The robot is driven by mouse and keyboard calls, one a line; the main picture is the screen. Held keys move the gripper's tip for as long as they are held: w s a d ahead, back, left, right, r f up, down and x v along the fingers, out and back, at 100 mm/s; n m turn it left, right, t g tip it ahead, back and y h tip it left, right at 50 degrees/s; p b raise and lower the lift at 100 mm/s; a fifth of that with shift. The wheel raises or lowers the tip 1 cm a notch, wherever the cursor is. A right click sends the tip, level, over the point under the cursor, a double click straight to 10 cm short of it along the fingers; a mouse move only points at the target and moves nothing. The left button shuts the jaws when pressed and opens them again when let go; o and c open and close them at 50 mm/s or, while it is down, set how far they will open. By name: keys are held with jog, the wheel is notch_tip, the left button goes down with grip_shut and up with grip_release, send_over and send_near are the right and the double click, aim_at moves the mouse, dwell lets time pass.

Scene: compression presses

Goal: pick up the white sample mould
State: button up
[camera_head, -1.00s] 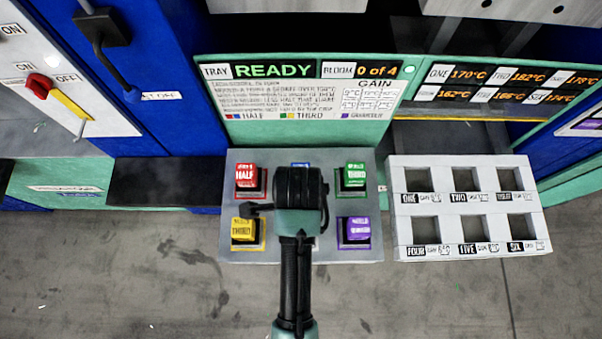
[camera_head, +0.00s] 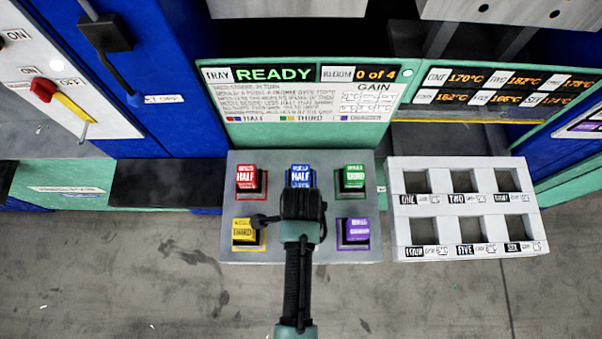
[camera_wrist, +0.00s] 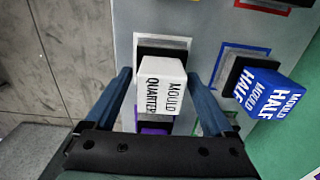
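The white sample mould (camera_wrist: 162,85), lettered "MOULD QUARTER", stands in a light-rimmed black socket in the wrist view. My gripper (camera_wrist: 159,74) is open, with one finger on each side of the mould and a narrow gap visible at both sides. In the head view my gripper (camera_head: 302,205) is over the lower middle of the grey tray (camera_head: 272,248) and hides the white mould. A blue mould (camera_head: 300,176) lettered "HALF" stands just beyond my gripper; it also shows at right in the wrist view (camera_wrist: 275,98).
Red (camera_head: 246,178), green (camera_head: 353,177), yellow (camera_head: 243,231) and purple (camera_head: 357,230) moulds stand around on the tray. A white block (camera_head: 440,208) with several empty, numbered square openings is to the right. The display panel (camera_head: 310,90) behind reads "READY" and "0 of 4".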

grip_shut()
jog(key=shift+w+r, duration=0.1)
dwell(0.4)
